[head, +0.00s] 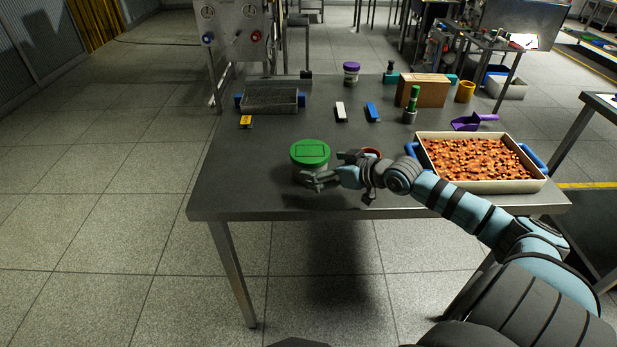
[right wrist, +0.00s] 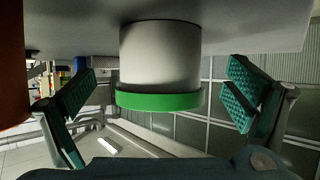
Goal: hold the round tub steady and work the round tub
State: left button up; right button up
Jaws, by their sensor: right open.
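The round tub (head: 309,171) has a pale body and a green lid (head: 310,152). It stands upright near the front left of the grey table (head: 250,200). My right gripper (head: 325,171) is open at the tub's right side. In the right wrist view, which looks upside down, the round tub (right wrist: 160,55) lies between the two spread teal finger pads, with a gap visible on both sides. The lid is on the tub. My left gripper does not show.
An orange-rimmed container (head: 371,152) stands just behind my right wrist, partly hidden. A tray of brown pieces (head: 425,150) with blue handles sits to the right. A metal tray (head: 270,110), a brown box (head: 423,91) and a purple scoop (head: 470,122) lie farther back. The front left table area is clear.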

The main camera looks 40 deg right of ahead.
aim_at(310, 151)
jog(key=shift+w+a+f, duration=0.1)
jog(key=shift+w+f, duration=0.05)
jog(key=shift+w, duration=0.1)
jog(key=b+x, duration=0.2)
jog(key=x, duration=0.2)
jog(key=shift+w+a+f, duration=0.1)
jog(key=shift+w, duration=0.5)
jog(key=shift+s, duration=0.15)
jog(key=c, duration=1.3)
notch_tip(310, 151, up, 20)
jog(key=p, duration=0.4)
jog(key=shift+p, duration=0.4)
jog(key=o, duration=0.7)
jog(key=shift+c, duration=0.2)
jog(key=c, duration=1.1)
